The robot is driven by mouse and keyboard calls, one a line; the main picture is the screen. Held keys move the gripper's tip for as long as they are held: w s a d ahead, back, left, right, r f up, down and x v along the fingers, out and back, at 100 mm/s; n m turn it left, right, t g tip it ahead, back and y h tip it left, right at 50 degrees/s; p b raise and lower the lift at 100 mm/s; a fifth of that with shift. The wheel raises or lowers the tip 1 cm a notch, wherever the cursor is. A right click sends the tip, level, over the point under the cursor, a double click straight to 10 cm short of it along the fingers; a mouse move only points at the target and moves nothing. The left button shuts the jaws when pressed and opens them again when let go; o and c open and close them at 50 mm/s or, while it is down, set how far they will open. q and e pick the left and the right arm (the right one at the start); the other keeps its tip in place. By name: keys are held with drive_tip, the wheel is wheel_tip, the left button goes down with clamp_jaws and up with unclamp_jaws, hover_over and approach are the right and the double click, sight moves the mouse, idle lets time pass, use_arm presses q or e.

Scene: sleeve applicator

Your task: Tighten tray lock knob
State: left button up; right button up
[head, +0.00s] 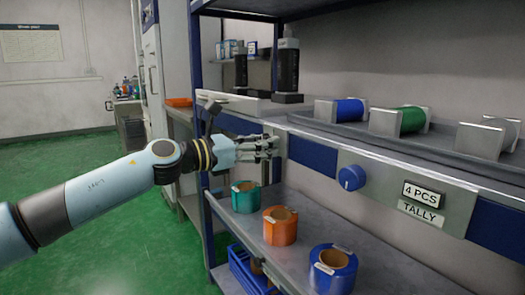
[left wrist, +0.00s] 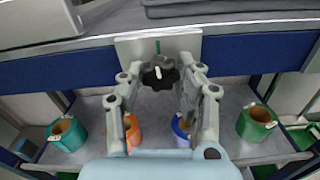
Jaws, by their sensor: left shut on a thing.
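The tray lock knob (left wrist: 160,72) is a dark, lobed knob with a small white mark, on a grey plate on the front edge of the shelf. In the left wrist view it sits between the fingertips of my left gripper (left wrist: 161,68), which is shut on it. In the head view my left gripper (head: 268,147) reaches the front rail from the left, and its fingers hide the knob. My right gripper is in neither view.
A blue knob (head: 351,178) and a tally counter (head: 424,194) are on the rail to the right. Rolls in teal (head: 245,198), orange (head: 280,228) and blue (head: 333,270) stand on the lower shelf. A tray (head: 390,142) with blue and green spools is above.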

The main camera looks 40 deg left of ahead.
use_arm(q)
drive_tip(key=shift+f+m, duration=0.25)
drive_tip(key=shift+m, duration=0.25)
drive_tip(key=o, duration=1.2)
drive_tip(key=shift+r, duration=0.1)
drive_tip(key=shift+c, duration=0.2)
drive_tip(key=shift+r, duration=0.15)
wheel_tip(320, 180, up, 10)
